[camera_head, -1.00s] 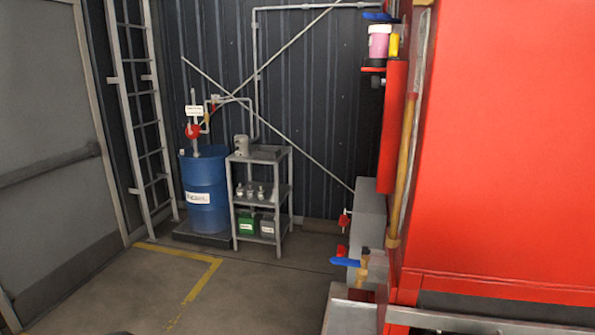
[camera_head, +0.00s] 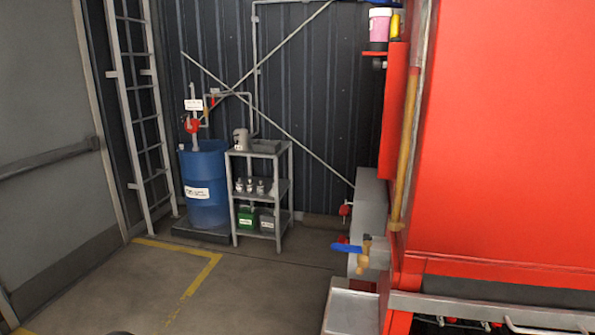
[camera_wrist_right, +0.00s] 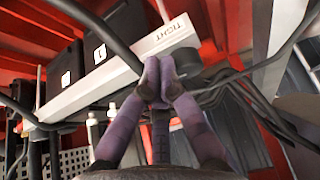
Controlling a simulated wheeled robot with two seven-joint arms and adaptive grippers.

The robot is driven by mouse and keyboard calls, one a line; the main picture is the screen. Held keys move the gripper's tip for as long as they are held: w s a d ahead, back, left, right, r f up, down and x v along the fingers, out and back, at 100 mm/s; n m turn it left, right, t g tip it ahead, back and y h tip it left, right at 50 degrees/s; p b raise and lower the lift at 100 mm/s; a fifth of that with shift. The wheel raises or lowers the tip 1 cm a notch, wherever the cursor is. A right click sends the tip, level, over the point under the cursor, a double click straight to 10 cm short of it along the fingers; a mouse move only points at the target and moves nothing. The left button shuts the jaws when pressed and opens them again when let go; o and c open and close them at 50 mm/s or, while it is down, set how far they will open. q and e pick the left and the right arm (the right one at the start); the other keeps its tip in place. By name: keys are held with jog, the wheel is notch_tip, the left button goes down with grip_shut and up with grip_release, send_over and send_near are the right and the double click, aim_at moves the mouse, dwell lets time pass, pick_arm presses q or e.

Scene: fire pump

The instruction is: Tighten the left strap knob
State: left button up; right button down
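In the right wrist view, my right gripper (camera_wrist_right: 159,80) has purple fingers whose tips meet, with nothing clearly seen between them. Just right of the fingertips is a dark round knob (camera_wrist_right: 187,62), partly behind the right finger. I cannot tell whether they touch, or whether this is the left strap knob. The knob sits by the end of a pale bar (camera_wrist_right: 112,78) marked "TIGHT". Two black boxes (camera_wrist_right: 112,32) with white labels stand behind the bar. Neither gripper shows in the head view, and my left gripper is not seen.
Black cables (camera_wrist_right: 235,78) run close beside the right gripper. In the head view, a large red cabinet (camera_head: 505,140) fills the right side, with a blue-handled valve (camera_head: 348,248) beside it. A blue drum (camera_head: 204,185) and grey shelf (camera_head: 259,190) stand behind clear floor (camera_head: 265,285).

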jog(key=shift+w+a+r, duration=0.1)
jog(key=shift+w, duration=0.3)
dwell(0.7)
jog(key=shift+a+b, duration=0.35)
jog(key=shift+b, duration=0.55)
jog(key=shift+w+a+r+b, duration=0.2)
jog(key=shift+a+b, duration=0.2)
jog(key=shift+b, duration=0.55)
jog(key=shift+w+a+r, duration=0.1)
jog(key=shift+a+r, duration=0.05)
jog(key=shift+a, duration=0.1)
jog(key=shift+s, duration=0.35)
jog(key=r+p, duration=0.1)
jog(key=r, duration=0.1)
jog(key=r+p, duration=0.2)
jog(key=r, duration=0.1)
jog(key=shift+s+a+r, duration=0.1)
jog(key=shift+s+r, duration=0.05)
jog(key=shift+s, duration=0.05)
